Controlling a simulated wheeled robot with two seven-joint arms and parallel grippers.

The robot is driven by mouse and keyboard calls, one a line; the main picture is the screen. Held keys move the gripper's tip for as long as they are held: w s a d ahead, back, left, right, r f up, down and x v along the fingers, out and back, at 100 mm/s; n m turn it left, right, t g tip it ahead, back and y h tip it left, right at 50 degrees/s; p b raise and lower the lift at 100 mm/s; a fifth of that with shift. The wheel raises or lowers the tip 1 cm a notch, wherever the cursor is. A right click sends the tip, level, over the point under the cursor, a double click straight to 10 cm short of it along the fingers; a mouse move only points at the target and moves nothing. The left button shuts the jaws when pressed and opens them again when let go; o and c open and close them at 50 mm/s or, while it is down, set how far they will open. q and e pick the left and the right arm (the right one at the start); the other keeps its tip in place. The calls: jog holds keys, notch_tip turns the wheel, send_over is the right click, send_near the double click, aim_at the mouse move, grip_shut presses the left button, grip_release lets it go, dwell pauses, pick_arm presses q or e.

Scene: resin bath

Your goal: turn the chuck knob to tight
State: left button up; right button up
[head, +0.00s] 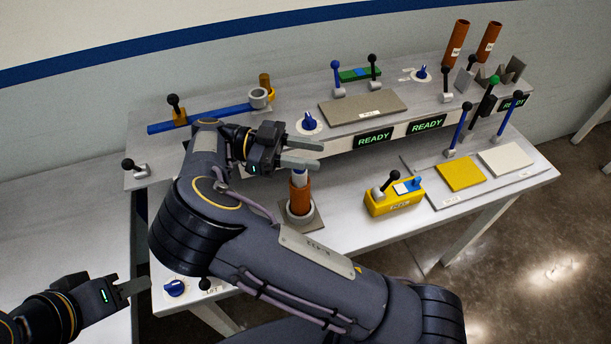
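Three blue knobs show in the head view, and I cannot read which is marked chuck. A smaller knob (422,73) sits on a dial at the back of the shelf. A third knob (175,288) is at the front left table edge, beside a label that seems to read LIFT. My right gripper (303,153) is open with nothing seen between its fingers, in front of the first knob and above a copper-coloured cylinder (300,198).
A yellow box (394,203) with a black-knobbed lever stands right of the cylinder. Upright levers (459,130) rise near the yellow pad (460,174). A blue bar (195,119) lies at the back left. My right arm covers much of the table front.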

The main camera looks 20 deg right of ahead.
jog(key=s+a+r, duration=0.3)
jog(key=s+r, duration=0.3)
jog(key=s, duration=0.4)
jog(key=shift+a, duration=0.15)
